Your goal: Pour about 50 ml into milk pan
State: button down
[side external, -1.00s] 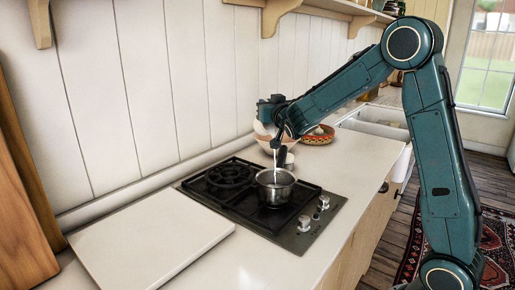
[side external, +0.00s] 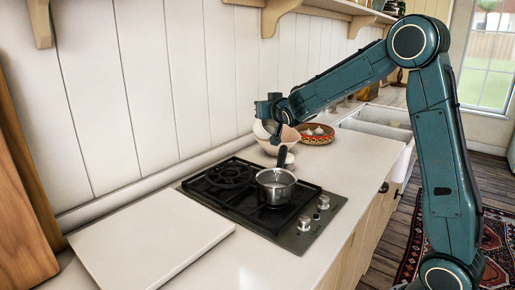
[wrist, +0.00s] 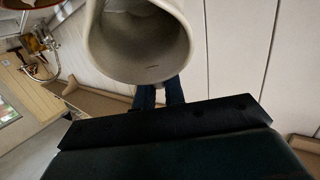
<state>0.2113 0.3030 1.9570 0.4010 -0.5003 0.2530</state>
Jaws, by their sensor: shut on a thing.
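The milk pan (side external: 276,187) is a small steel pan with a dark handle pointing up and back. It sits on the front burner of the black hob. My gripper (side external: 272,112) is shut on a cream vessel (side external: 261,130), held above and behind the pan, in front of a pale bowl. In the wrist view the vessel (wrist: 182,45) shows its round open mouth, and my gripper's dark fingers (wrist: 160,96) are at its lower wall. No stream falls from it. The contents of the pan and the level in the vessel cannot be made out.
The hob (side external: 222,195) has control knobs (side external: 314,210) at its front right. A small pale cup (side external: 289,160) stands behind the pan. A white board (side external: 150,240) lies at the left. The panelled wall is close behind.

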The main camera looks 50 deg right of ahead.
jog(key=shift+w+d+f+g+y, duration=0.25)
jog(key=shift+w+f+g+y, duration=0.1)
jog(key=shift+g, duration=0.25)
jog(key=shift+w+f, duration=0.1)
dwell(0.3)
jog(key=shift+w+d+f+g+y, duration=0.25)
jog(key=shift+w+f+g+y, duration=0.15)
jog(key=shift+g, duration=0.25)
jog(key=shift+w+d+f+g+y, duration=0.25)
jog(key=shift+w+f+g+y, duration=0.15)
jog(key=shift+g, duration=0.25)
jog(key=shift+f, duration=0.1)
jog(key=shift+w+d+f, duration=0.1)
jog(key=shift+d+f, duration=0.05)
jog(key=w+d+f+g+y, duration=0.3)
jog(key=w+f+g, duration=0.2)
jog(key=g, duration=0.1)
jog(key=shift+w+d+f, duration=0.2)
jog(key=shift+w+d, duration=0.1)
jog(key=shift+w, duration=0.05)
dwell(1.2)
jog(key=shift+w+f+y, duration=0.1)
jog(key=shift+f+y, duration=0.1)
jog(key=shift+y, duration=0.25)
